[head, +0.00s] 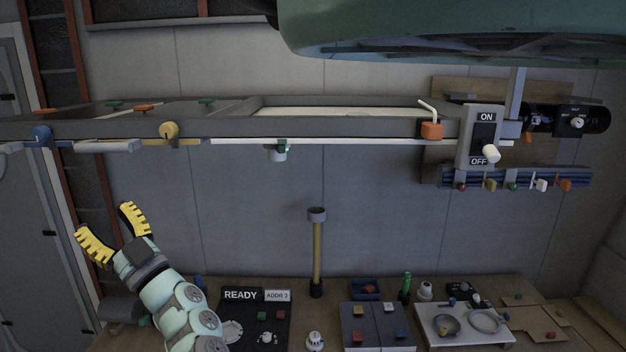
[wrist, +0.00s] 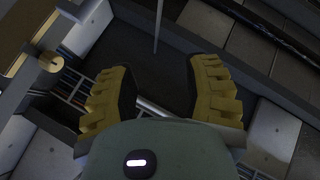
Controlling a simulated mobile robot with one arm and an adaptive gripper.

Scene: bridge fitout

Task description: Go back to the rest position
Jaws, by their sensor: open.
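My gripper (head: 113,234) is at the lower left of the head view, raised above the bench, with its yellow toothed fingers spread apart. It also shows in the wrist view (wrist: 162,95), where the fingers stand wide apart with nothing between them. My pale green arm reaches up to it from the bottom edge. The gripper touches nothing that I can see.
A grey overhead frame (head: 350,128) with coloured knobs crosses above the gripper, carrying an ON/OFF switch box (head: 482,137). The bench (head: 540,335) below holds a READY panel (head: 255,318), a grey board (head: 378,325) and a white tray (head: 465,335). A yellow post (head: 317,252) stands mid-bench.

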